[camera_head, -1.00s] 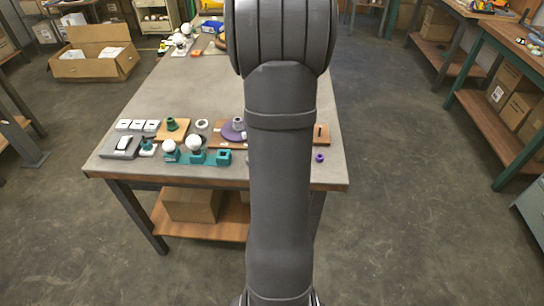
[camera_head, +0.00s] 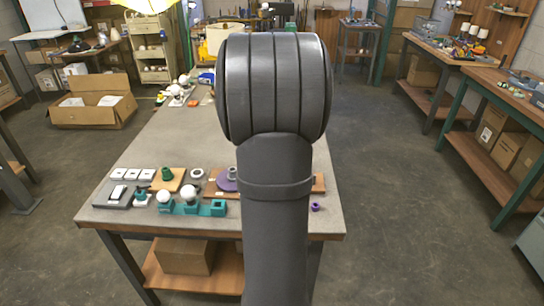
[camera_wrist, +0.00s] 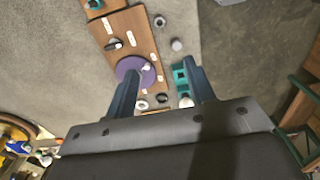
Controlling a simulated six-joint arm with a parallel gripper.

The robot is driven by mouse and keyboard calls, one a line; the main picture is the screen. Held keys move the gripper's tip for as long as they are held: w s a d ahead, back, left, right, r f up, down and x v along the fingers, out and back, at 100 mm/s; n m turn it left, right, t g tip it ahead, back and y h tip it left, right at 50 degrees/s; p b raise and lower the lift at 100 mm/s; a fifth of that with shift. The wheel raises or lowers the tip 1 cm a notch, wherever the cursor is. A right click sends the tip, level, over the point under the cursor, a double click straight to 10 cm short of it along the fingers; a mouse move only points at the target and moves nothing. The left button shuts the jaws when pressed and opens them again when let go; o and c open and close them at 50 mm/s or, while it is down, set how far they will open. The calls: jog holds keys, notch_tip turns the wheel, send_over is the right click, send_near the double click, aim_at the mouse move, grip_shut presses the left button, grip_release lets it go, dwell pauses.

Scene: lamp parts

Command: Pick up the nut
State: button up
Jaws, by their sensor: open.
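A small purple ring-like part (camera_head: 315,207), which looks like the nut, lies on the bare tabletop near its right front edge in the head view. In the wrist view a small dark ring (camera_wrist: 160,21) beside the wooden board may be the same part; its colour is unclear. My gripper (camera_wrist: 162,70) is open and empty, high above the table. Its two fingers frame the purple disc and teal fixture area from above. My arm hides part of the table in the head view, and my gripper is not visible there.
A wooden board (camera_wrist: 129,32) bears a purple disc (camera_wrist: 134,66). A teal fixture (camera_head: 218,208), white balls (camera_head: 190,192), a grey box (camera_head: 118,192) and white tiles (camera_head: 132,174) crowd the table's left front. The tabletop (camera_head: 190,135) behind them is mostly clear.

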notch_tip(320, 180, down, 23)
jog(key=m, duration=1.8)
jog(key=shift+f, duration=0.2)
jog(key=shift+c, duration=0.4)
jog(key=c, duration=1)
